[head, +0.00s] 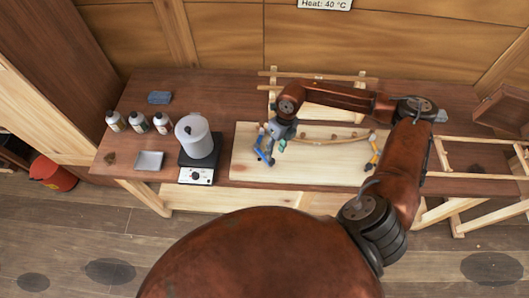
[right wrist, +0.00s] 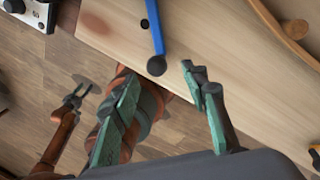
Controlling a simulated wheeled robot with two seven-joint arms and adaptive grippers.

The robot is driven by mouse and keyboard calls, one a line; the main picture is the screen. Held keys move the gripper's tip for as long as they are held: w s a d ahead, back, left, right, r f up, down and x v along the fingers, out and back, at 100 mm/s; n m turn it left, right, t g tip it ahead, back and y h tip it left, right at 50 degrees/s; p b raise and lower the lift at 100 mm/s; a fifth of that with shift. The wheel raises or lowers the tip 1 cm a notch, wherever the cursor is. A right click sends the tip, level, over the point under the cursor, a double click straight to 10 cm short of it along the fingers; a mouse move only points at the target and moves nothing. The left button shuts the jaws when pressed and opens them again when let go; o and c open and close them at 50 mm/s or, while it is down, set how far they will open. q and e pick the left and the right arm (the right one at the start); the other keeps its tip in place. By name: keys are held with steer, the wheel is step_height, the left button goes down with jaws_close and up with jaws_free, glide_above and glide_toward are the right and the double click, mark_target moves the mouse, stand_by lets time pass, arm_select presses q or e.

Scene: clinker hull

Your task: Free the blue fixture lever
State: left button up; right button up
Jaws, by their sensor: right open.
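The blue fixture lever (head: 262,150) is at the left part of the pale board (head: 300,173) on the bench. In the right wrist view the blue lever (right wrist: 154,28) is a straight bar with a dark round end. My right gripper (head: 275,139) is just above and beside the lever in the head view. In the right wrist view my right gripper (right wrist: 160,73) has its green fingers apart, with the lever's round end between the fingertips in the picture. Contact cannot be told. My left gripper is not in the head view.
A curved wooden strip (right wrist: 283,32) lies beside the lever. An orange lever (head: 375,157) is at the board's right. A grey pot (head: 194,137) stands on a hot plate (head: 197,174) close left.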

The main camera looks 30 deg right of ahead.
mark_target(272, 160)
steer(key=shift+s+f, duration=0.2)
steer(key=shift+f, duration=0.25)
steer(key=f, duration=0.1)
steer(key=a+f, duration=0.1)
steer(key=f, duration=0.1)
steer(key=f+p, duration=0.1)
steer(key=shift+a+f, duration=0.3)
steer(key=shift+f, duration=0.05)
steer(key=shift+a+f, duration=0.1)
steer(key=shift+f, duration=0.7)
steer(key=shift+s, duration=0.15)
steer(key=c, duration=0.7)
jaws_close()
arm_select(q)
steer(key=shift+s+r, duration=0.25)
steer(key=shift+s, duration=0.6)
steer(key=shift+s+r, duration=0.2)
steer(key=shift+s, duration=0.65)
